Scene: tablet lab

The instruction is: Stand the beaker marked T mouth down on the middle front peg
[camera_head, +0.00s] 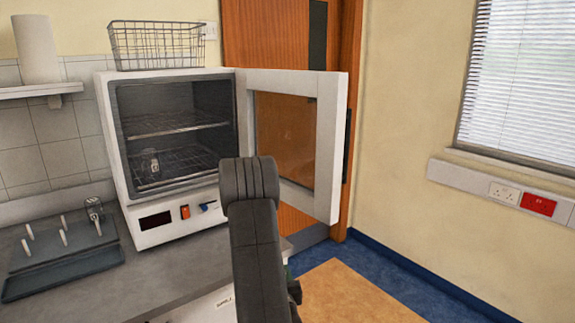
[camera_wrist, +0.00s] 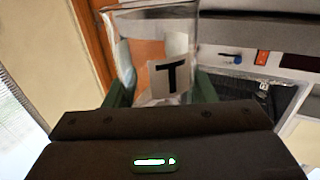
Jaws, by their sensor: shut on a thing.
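The beaker marked T (camera_wrist: 168,76) is clear glass with a black T on a pale label. My gripper (camera_wrist: 162,92) is shut on it, with a green finger on each side. The letter reads upright in the wrist view, where the oven appears upside down. I cannot tell for certain which end is the mouth. The peg rack (camera_head: 20,264) lies on the bench at left. Its middle front peg (camera_head: 64,238) is bare. Another glass beaker (camera_head: 94,209) is at the back right peg.
A wire basket (camera_head: 157,43) sits on top. The bench (camera_head: 165,272) is clear between rack and arm.

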